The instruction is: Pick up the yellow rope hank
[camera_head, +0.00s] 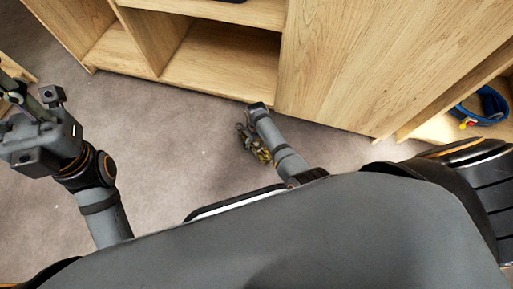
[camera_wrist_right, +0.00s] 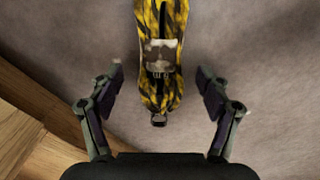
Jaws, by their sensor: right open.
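The yellow rope hank (camera_wrist_right: 160,88), yellow with black marks and a pale band around its middle, lies on the carpet in the right wrist view. In the head view only a small part of it (camera_head: 263,154) shows beside my right gripper (camera_head: 252,130). In the right wrist view my right gripper (camera_wrist_right: 160,90) is open, with one finger on each side of the hank's lower part and a gap on both sides. My left gripper (camera_head: 22,118) is at the left edge of the head view, away from the hank; its fingers are not clear.
A wooden shelf unit (camera_head: 330,60) with open compartments stands right behind my right gripper. A blue harness-like item (camera_head: 485,106) lies in a compartment at the right. Bare carpet (camera_head: 185,150) is free between my two arms.

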